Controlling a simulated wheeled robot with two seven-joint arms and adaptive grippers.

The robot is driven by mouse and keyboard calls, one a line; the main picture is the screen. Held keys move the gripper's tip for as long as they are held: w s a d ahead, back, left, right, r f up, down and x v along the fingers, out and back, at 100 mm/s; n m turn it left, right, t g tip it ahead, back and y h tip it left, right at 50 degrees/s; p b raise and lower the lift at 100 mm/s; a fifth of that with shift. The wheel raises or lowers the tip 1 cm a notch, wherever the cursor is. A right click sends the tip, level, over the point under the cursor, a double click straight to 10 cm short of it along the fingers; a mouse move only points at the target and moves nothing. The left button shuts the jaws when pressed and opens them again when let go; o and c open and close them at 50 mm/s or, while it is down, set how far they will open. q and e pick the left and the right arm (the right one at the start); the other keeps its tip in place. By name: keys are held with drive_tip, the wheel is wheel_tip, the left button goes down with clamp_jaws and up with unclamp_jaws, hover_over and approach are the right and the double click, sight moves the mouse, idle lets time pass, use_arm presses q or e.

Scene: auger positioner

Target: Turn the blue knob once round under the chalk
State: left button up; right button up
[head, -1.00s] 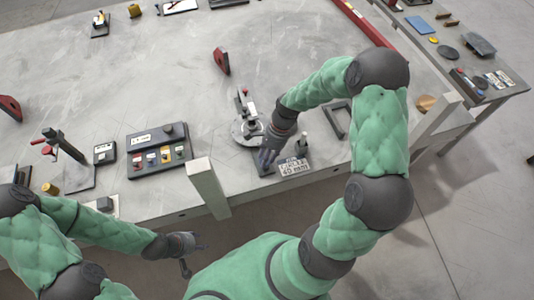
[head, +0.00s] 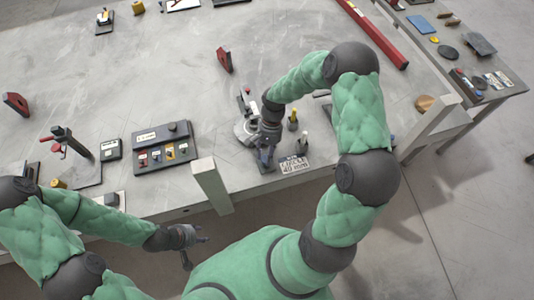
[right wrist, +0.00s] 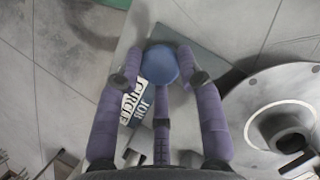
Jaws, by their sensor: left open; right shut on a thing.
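The blue knob (right wrist: 160,63) shows as a round blue cap in the right wrist view, between the fingertips of my right gripper (right wrist: 160,78). In the head view my right gripper (head: 266,157) points down at the table's front edge, shut around the knob, and mostly hides it. The grey round disc of the positioner (right wrist: 272,120) lies just right of the gripper in the right wrist view; it also shows in the head view (head: 243,132). I cannot make out the chalk clearly. My left gripper (head: 190,238) is open and empty, in front of the table.
A card reading circle 40 mm (head: 294,164) lies right of my right gripper. A small yellow-topped post (head: 293,120) stands behind it. A button panel (head: 163,150) and a pale post (head: 211,186) stand to the left. The table's middle is mostly clear.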

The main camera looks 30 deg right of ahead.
drive_tip(key=shift+s, duration=0.1)
drive_tip(key=o, duration=1.2)
drive_tip(key=shift+c, duration=0.2)
drive_tip(key=v, duration=1.2)
drive_tip(key=shift+a, duration=0.15)
